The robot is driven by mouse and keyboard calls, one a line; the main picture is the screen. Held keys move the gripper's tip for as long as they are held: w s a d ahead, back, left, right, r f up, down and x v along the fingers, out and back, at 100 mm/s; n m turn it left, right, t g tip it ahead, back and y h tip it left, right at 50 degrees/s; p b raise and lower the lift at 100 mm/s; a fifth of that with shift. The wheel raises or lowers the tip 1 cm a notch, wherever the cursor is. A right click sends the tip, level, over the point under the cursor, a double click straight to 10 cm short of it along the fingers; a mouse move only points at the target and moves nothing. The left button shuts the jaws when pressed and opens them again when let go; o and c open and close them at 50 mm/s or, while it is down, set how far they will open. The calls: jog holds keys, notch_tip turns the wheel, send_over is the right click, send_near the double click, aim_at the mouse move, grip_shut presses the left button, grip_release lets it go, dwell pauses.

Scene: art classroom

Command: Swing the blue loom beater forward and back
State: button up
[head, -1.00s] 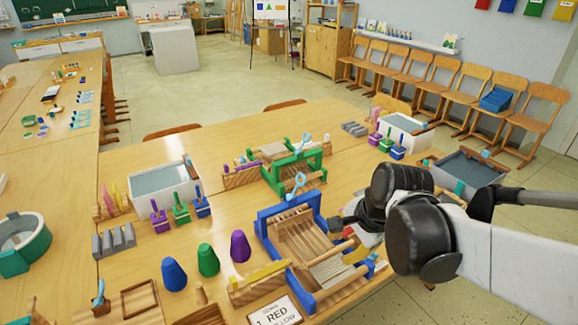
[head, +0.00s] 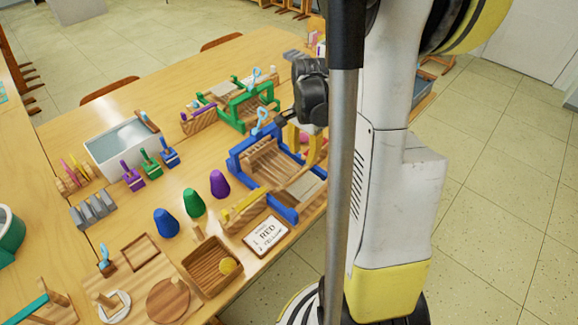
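The blue loom (head: 237,170) stands on the wooden table, with a wooden slatted middle and pale warp at its front. Its blue beater bar (head: 252,145) spans the back part of the frame. A light-blue hook-shaped piece (head: 262,120) stands at the loom's back. My gripper (head: 283,121) is a dark shape beside the back right of the blue loom, close to the hook-shaped piece. Whether it touches the loom, and whether its fingers are open, I cannot tell. My arm and column hide the loom's right surroundings.
A green loom (head: 238,112) stands just behind the blue one. A yellow frame (head: 312,150) is close on its right. Purple, green and blue cones (head: 194,203), a card (head: 266,236) marked RED and a wooden tray (head: 203,265) lie in front and left.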

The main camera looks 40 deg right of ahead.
aim_at(302, 172)
notch_tip(302, 172, down, 8)
jog(key=b, duration=0.2)
jog(key=shift+w+b, duration=0.15)
jog(key=shift+b, duration=0.2)
jog(key=shift+r, duration=0.1)
grip_shut()
